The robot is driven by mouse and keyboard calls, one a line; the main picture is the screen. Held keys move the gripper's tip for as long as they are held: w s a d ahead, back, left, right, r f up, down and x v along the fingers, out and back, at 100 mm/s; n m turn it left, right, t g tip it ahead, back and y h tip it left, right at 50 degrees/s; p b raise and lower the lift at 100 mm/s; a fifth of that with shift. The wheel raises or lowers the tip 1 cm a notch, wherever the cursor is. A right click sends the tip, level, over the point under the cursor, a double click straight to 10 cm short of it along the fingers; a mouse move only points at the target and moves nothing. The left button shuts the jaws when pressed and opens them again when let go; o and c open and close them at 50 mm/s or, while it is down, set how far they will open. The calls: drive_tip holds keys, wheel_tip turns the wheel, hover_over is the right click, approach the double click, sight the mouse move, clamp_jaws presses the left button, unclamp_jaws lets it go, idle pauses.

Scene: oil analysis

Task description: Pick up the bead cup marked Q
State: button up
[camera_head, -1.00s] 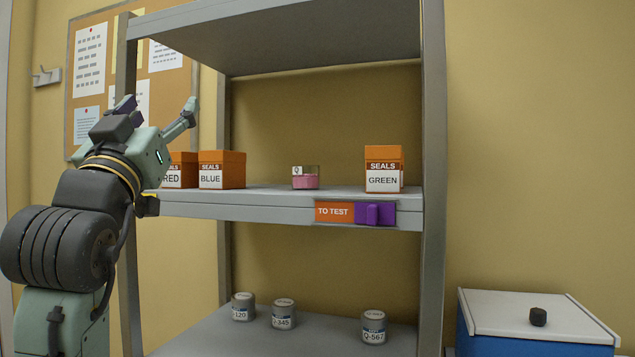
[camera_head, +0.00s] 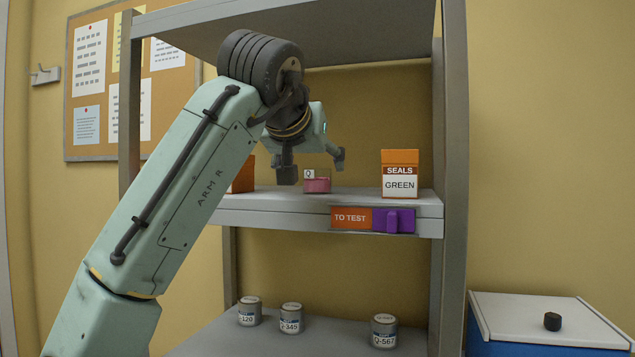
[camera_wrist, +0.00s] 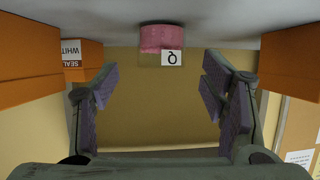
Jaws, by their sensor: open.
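The bead cup marked Q (camera_head: 318,185) stands on the middle shelf, clear above and pink below, with a white Q tag. In the upside-down wrist view the cup (camera_wrist: 161,37) is upright on the shelf, centred beyond the finger pads, its Q tag facing me. My gripper (camera_head: 313,165) is at the front of the shelf, close to the cup in the picture. In the wrist view my gripper (camera_wrist: 160,92) is open and empty, its purple pads wide apart on either side of the cup's line. The cup is not between the pads.
An orange GREEN seals box (camera_head: 400,174) stands right of the cup. My arm hides most of another orange box (camera_head: 243,175) on the left. The wrist view shows a WHITE seals box (camera_wrist: 83,61). A TO TEST sign (camera_head: 351,218) is on the shelf edge. Cans (camera_head: 291,317) stand below.

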sight(317, 172)
drive_tip(key=shift+r+p+x, duration=0.2)
drive_tip(key=shift+p+x, duration=0.75)
drive_tip(key=shift+x, duration=1.85)
drive_tip(key=shift+a, duration=0.1)
drive_tip(key=shift+c, duration=0.2)
drive_tip(key=c, duration=1.2)
